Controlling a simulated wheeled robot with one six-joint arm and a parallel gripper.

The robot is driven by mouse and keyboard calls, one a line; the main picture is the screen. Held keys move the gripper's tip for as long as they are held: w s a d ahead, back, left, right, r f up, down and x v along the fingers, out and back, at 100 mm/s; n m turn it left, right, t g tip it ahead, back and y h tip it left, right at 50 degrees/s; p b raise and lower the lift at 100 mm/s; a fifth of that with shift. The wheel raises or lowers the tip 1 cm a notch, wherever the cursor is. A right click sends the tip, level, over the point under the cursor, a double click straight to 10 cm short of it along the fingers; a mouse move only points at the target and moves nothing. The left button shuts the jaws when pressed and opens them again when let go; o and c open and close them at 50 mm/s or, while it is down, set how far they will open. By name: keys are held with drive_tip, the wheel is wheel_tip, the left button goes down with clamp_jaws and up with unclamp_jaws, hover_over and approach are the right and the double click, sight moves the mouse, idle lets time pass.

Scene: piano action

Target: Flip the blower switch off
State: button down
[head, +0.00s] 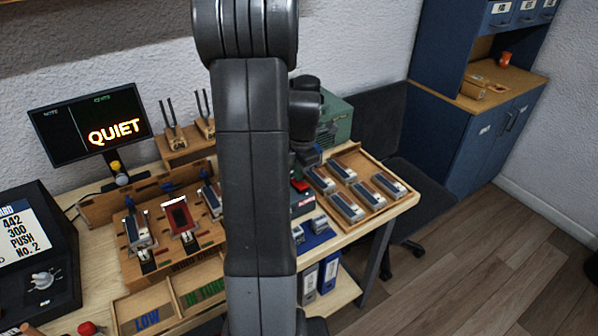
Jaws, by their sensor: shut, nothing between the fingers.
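A red part (300,185), which looks like a switch, sits on a small dark box (303,205) on the bench, just right of my arm. Whether it is on or off is too small to tell. My gripper (310,157) points down just above and behind the red part, shut and empty. I cannot tell if they touch. A green housing (337,118), possibly the blower, stands behind my gripper. My arm covers the middle of the view and hides part of the bench near the box.
A wooden tray (387,207) of several small blocks lies right of my gripper. Left of my arm are a wooden rack (130,262) with modules, LOW and IN TUNE bins, and a screen (90,125) reading QUIET.

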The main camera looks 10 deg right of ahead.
drive_tip(key=shift+s, duration=0.2)
drive_tip(key=shift+s+d+r, duration=0.1)
drive_tip(key=shift+s+d, duration=0.2)
drive_tip(key=shift+s, duration=0.3)
